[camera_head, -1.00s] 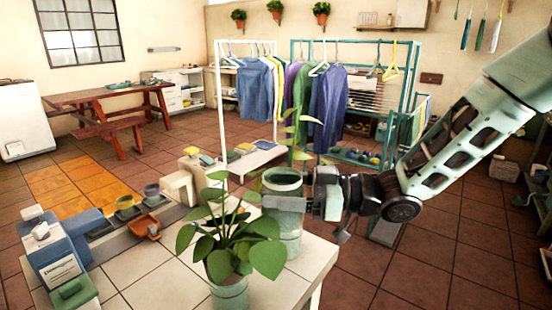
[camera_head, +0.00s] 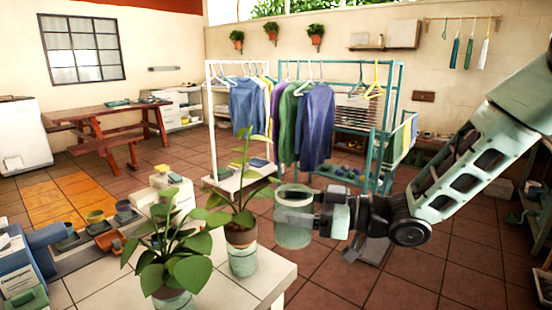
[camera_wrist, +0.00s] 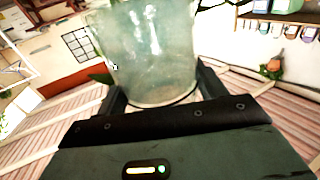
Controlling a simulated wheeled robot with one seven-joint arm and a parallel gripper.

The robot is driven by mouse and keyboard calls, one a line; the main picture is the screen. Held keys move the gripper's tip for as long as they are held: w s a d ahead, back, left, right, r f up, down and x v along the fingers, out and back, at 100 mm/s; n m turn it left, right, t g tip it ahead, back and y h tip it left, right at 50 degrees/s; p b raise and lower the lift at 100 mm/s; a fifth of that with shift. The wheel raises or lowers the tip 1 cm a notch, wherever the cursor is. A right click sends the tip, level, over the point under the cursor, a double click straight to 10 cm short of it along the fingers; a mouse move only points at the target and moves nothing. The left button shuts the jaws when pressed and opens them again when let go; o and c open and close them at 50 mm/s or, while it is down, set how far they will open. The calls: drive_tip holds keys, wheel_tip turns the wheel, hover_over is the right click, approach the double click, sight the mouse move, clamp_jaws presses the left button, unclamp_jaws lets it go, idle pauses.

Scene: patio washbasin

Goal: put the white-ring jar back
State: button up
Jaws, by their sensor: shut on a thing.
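My gripper (camera_head: 302,212) is shut on a clear greenish glass jar (camera_head: 293,236). I cannot clearly make out a white ring.
Two potted plants, a near one (camera_head: 172,290) and one behind it (camera_head: 242,262), stand on the counter left of the jar. Small pots (camera_head: 95,217) and a detergent box (camera_head: 18,278) are further left. A clothes rack (camera_head: 212,120) stands behind. Tiled floor is open at right.

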drive_tip(key=w+d+f+m+t+h+p, duration=0.1)
drive_tip(key=w+d+f+m+t+h, duration=0.35)
drive_tip(key=d, duration=0.55)
drive_tip(key=w+d+f+m+t+h+p, duration=0.1)
drive_tip(key=w+d+f+m+t+h, duration=0.15)
drive_tip(key=d+m+t+h, duration=0.4)
drive_tip(key=w+d+f+m+t+h, duration=0.2)
drive_tip(key=w+d+f+m+h, duration=0.25)
drive_tip(key=d, duration=0.75)
drive_tip(key=s+d+f+n, duration=0.1)
drive_tip(key=s+d+f, duration=0.2)
drive_tip(key=s+f, duration=0.6)
drive_tip(key=s+a+f+h, duration=0.2)
drive_tip(key=s+f, duration=0.5)
drive_tip(key=s, duration=0.1)
drive_tip(key=shift+a+f, duration=0.25)
drive_tip(key=shift+f, duration=0.1)
drive_tip(key=shift+s, duration=0.1)
